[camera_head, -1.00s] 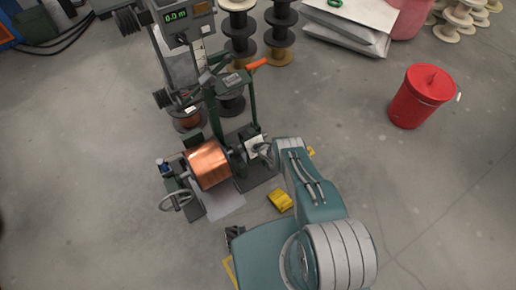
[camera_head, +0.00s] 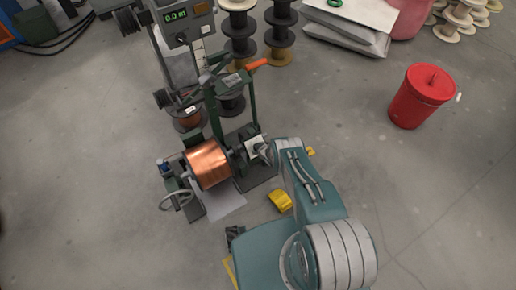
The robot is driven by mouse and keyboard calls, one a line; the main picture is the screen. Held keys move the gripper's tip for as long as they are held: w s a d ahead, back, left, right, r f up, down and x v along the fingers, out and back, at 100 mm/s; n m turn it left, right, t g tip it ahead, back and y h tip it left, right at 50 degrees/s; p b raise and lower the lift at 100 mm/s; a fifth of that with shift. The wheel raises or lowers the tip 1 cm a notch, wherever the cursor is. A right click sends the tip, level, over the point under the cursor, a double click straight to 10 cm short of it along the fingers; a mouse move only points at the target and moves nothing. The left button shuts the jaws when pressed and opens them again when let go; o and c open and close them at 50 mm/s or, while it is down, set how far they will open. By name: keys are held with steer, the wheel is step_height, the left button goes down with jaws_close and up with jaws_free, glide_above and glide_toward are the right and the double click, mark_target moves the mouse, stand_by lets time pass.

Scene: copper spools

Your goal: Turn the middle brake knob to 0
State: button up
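A winding stand holds a copper spool (camera_head: 207,164) on its shaft. To the right of the spool, a small white plate (camera_head: 254,144) is on the stand, with a dark knob-like part on it. The plate is too small to read any numbers or the knob's setting. My gripper (camera_head: 262,152) is right at this plate, at the end of my teal arm. Its fingers are tiny and partly merge with the plate and the dark part. I cannot tell whether they are open or shut, or whether they touch the knob. I cannot make out several knobs.
A handwheel (camera_head: 176,200) is at the stand's left. A counter display (camera_head: 176,16) reads 0.0 m. An orange-handled lever (camera_head: 257,63) sticks out above the plate. A yellow object (camera_head: 280,201) lies below. A red bucket (camera_head: 422,96) stands right, with clear floor around it.

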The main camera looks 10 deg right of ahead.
steer(key=shift+n, duration=1.2)
steer(key=shift+a, duration=0.1)
steer(key=o, duration=1.1)
steer(key=shift+o, duration=0.2)
steer(key=v, duration=1.2)
steer(key=shift+f, duration=0.15)
steer(key=shift+s, duration=0.1)
